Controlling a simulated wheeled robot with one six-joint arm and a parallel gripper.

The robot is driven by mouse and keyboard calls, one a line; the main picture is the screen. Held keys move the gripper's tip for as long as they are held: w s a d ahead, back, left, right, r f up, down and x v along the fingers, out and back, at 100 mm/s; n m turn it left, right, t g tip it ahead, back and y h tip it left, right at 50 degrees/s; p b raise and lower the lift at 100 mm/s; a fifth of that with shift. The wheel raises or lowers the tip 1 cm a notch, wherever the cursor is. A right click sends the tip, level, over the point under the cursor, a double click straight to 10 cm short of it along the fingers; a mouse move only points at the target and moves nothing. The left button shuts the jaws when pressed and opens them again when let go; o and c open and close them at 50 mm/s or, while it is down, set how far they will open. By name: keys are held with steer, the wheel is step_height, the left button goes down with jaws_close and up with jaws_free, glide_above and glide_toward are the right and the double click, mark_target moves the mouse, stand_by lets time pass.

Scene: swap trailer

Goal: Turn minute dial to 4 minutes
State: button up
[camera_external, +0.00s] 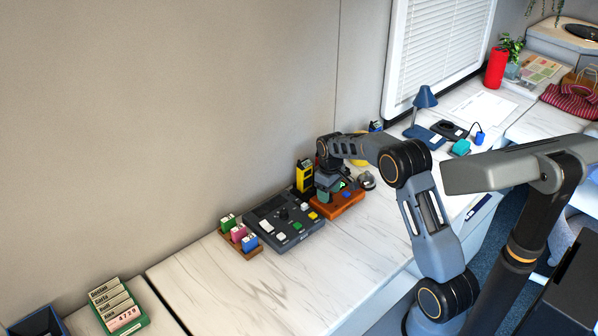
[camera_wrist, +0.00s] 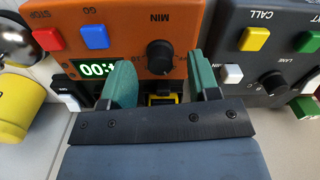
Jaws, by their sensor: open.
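The orange timer box (camera_wrist: 125,22) fills the upper middle of the wrist view, upside down. Its round black minute dial (camera_wrist: 160,55), marked MIN, lies just ahead of my gripper (camera_wrist: 160,70), between the lines of the two green fingers. The fingers are open and apart, with nothing held between them. A green display (camera_wrist: 97,70) reads 00: and its last digits are partly hidden by a finger. In the external view the orange box (camera_external: 345,203) sits on the white counter with my gripper (camera_external: 326,190) over it, hiding its dial.
A dark control box (camera_external: 285,222) stands close beside the timer; it has a CALL button and a LANE knob (camera_wrist: 273,82). A yellow device (camera_external: 304,175) stands behind. A yellow cup-like object (camera_wrist: 22,120) is at the wrist view's left. The counter front (camera_external: 290,275) is clear.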

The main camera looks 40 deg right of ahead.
mark_target(331, 201)
step_height(331, 201, up, 12)
steer(key=shift+r+p, duration=0.25)
steer(key=shift+p, duration=0.1)
stand_by(0.5)
steer(key=s+a+r+t+p, duration=0.1)
steer(key=s+a, duration=0.3)
steer(key=s, duration=0.5)
steer(key=s+a+r+m+t+p, duration=0.1)
steer(key=s+a+r+p, duration=0.1)
steer(key=s+a, duration=0.3)
steer(key=s+a+r+t+p, duration=0.1)
steer(key=s+a, duration=0.4)
steer(key=s, duration=0.7)
step_height(331, 201, up, 2)
steer(key=shift+s+a+r+m+t+p, duration=0.15)
steer(key=shift+s+m+t+p, duration=0.2)
steer(key=shift+p, duration=0.25)
